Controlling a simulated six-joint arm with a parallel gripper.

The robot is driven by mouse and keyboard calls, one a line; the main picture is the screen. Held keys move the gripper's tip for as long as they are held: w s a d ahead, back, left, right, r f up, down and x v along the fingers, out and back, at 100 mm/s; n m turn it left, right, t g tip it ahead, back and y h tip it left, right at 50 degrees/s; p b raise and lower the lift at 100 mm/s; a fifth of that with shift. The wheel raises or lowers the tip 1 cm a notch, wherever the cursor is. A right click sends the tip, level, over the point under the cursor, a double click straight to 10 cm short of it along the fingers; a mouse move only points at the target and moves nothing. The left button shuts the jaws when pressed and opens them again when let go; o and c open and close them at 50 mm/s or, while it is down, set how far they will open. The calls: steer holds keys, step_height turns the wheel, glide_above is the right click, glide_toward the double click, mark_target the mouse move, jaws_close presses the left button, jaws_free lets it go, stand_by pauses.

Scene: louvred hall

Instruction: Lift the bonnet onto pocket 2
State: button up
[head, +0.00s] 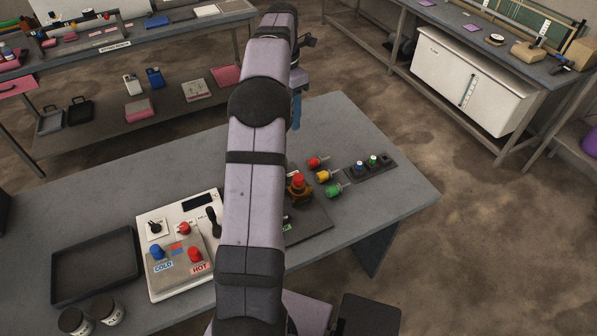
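I cannot tell for certain which thing is the bonnet. A brown-orange valve-like piece with a red top (298,186) stands upright just right of my arm, and it may be the bonnet. It is at the back edge of a dark board (315,222), which my arm partly covers. A small pale and green mark shows on the board beside the arm; no pocket number can be read. My gripper is mostly hidden behind my raised arm. A blue part (296,112) hangs below the wrist; I cannot tell whether it is a finger or a held thing.
Red (316,162), yellow (324,176) and green (335,190) pieces lie right of the valve piece, near a dark strip (384,165) with small knobs. A control box (160,285) and an empty black tray (65,292) stand left. The bench's back left is clear.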

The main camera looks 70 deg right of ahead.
steer(key=s+a+p, duration=0.1)
steer(key=s+a, duration=0.1)
steer(key=a, duration=0.1)
steer(key=m+h, duration=0.3)
steer(key=m, duration=2.6)
glide_toward(298, 179)
steer(key=shift+d+f+p, duration=0.35)
steer(key=shift+f+p, duration=0.05)
steer(key=shift+p, duration=0.05)
steer(key=shift+f, duration=0.15)
steer(key=b+x, duration=0.3)
steer(key=x, duration=0.4)
steer(key=shift+f, duration=0.2)
steer(key=shift+b+x, duration=0.9)
steer(key=shift+x, duration=0.1)
steer(key=shift+f, duration=0.15)
